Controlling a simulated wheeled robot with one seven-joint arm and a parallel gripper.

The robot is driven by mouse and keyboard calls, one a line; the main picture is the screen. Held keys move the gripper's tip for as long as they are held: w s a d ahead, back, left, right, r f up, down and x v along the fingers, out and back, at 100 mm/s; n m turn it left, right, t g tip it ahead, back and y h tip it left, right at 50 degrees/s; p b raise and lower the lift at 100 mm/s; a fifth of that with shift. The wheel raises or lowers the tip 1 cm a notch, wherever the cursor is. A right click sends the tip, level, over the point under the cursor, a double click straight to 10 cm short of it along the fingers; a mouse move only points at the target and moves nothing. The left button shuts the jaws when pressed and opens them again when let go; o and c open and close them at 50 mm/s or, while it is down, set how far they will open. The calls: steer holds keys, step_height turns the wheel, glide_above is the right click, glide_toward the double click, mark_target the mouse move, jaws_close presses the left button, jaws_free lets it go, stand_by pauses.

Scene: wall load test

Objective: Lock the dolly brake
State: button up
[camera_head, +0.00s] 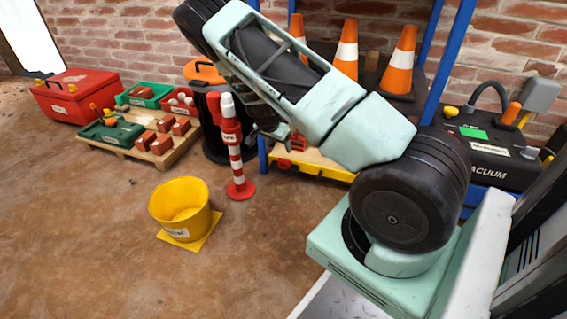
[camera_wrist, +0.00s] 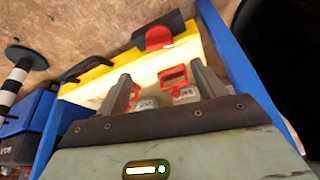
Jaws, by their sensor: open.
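The yellow dolly (camera_head: 312,163) stands low between the blue posts, partly hidden by my arm in the head view. It also shows in the wrist view (camera_wrist: 90,76), tilted across the picture. A red pedal-like part (camera_wrist: 159,38), seemingly the brake, sits at its edge on a dark piece; it also shows in the head view (camera_head: 284,163). My gripper (camera_wrist: 165,86) is open above the dolly, apart from the red part. Two grey loads with red handles (camera_wrist: 174,76) show between and beyond its fingers. I cannot tell whether the fingers touch them.
A red-and-white post (camera_head: 234,150) stands just left of the dolly, with a yellow bucket (camera_head: 179,205) farther left. Blue rack posts (camera_head: 262,150) flank the dolly. A black vacuum case (camera_head: 484,152) is at right. The floor in front is clear.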

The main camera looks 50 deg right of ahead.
mark_target(285, 159)
steer(key=b+x, duration=0.5)
steer(key=x, duration=0.5)
steer(key=shift+d, duration=0.1)
